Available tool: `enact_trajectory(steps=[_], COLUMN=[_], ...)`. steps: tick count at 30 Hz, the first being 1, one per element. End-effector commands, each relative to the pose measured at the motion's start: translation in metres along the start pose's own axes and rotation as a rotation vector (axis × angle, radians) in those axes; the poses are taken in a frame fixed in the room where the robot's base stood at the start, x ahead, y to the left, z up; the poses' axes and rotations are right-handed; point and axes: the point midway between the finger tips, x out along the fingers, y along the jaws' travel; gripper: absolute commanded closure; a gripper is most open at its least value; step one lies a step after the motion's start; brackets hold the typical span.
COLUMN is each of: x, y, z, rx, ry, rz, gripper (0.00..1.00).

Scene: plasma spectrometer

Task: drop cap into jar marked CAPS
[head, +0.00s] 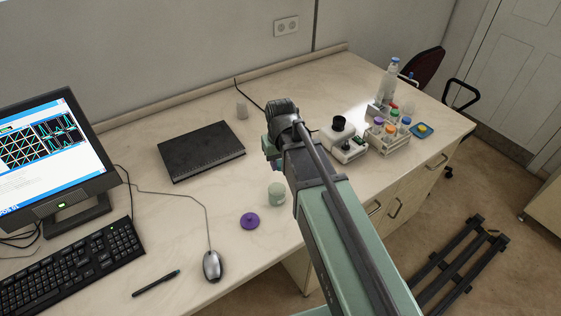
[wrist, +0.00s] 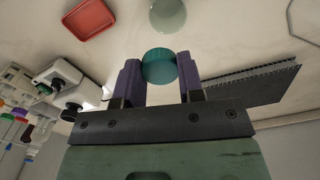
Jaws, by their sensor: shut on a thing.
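In the wrist view, my gripper (wrist: 160,75) is shut on a teal round cap (wrist: 159,62), held between its two dark purple fingers. A pale, translucent greenish jar (wrist: 168,14) stands beyond the fingertips, near the top edge. In the head view this jar (head: 277,194) stands on the bench beside my arm, near the front edge. My gripper is above the bench, behind the jar as seen there. The cap cannot be clearly made out in the head view. No lettering on the jar is readable.
A black notebook (head: 201,151) lies further back. A white instrument (head: 343,144) and a rack of coloured-capped vials (head: 389,133) stand right of my arm. A red tray (wrist: 91,18) shows in the wrist view.

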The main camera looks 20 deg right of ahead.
Motion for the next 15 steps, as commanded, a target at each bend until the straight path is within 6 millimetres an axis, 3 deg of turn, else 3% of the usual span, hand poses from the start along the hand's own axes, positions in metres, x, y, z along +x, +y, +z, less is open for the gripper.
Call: enact_trajectory(steps=[5,15], x=[0.012,0.059], y=[0.0,0.0], z=[0.0,0.0], rx=[-0.001,-0.002], ry=[0.0,0.0], rz=[0.0,0.0], gripper=[0.86,0.86])
